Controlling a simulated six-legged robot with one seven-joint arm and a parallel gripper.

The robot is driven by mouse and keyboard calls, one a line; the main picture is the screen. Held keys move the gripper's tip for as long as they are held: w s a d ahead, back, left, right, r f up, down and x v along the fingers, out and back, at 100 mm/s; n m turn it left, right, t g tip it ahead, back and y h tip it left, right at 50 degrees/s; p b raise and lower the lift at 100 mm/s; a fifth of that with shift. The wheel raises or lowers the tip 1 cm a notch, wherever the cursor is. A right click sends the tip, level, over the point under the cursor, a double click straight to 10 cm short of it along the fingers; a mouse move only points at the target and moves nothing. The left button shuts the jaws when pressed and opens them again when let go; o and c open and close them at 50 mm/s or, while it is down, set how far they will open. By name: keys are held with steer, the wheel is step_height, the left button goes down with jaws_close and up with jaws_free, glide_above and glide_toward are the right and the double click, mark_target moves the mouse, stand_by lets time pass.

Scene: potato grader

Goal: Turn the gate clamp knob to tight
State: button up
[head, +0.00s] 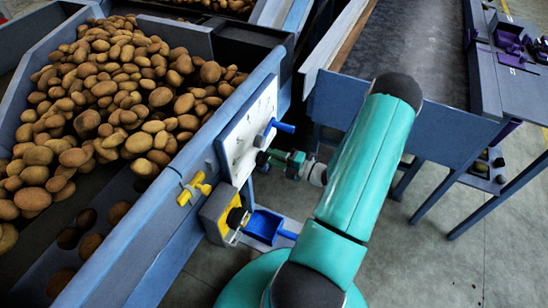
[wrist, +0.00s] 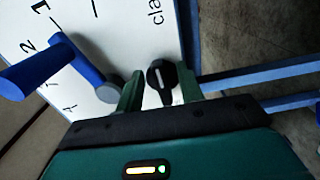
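The gate clamp knob (wrist: 162,80) is black and round with a pale pointer line, on a white panel (wrist: 120,35) near lettering that reads "cla". In the wrist view it sits between my gripper's two green fingers (wrist: 160,90), with gaps beside it. My gripper is open and does not visibly grip it. In the head view my gripper (head: 275,157) is at the lower right of the white panel (head: 247,130), and the dark knob (head: 262,158) shows at its tip. Whether the fingers touch the knob cannot be told.
A blue lever (wrist: 45,70) with a grey pivot stands left of the fingers, close by. Potatoes (head: 110,90) fill the hopper at left.

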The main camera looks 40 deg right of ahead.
steer(key=v, duration=1.3)
steer(key=shift+s, duration=0.4)
steer(key=shift+s+d, duration=0.1)
steer(key=shift+d, duration=0.05)
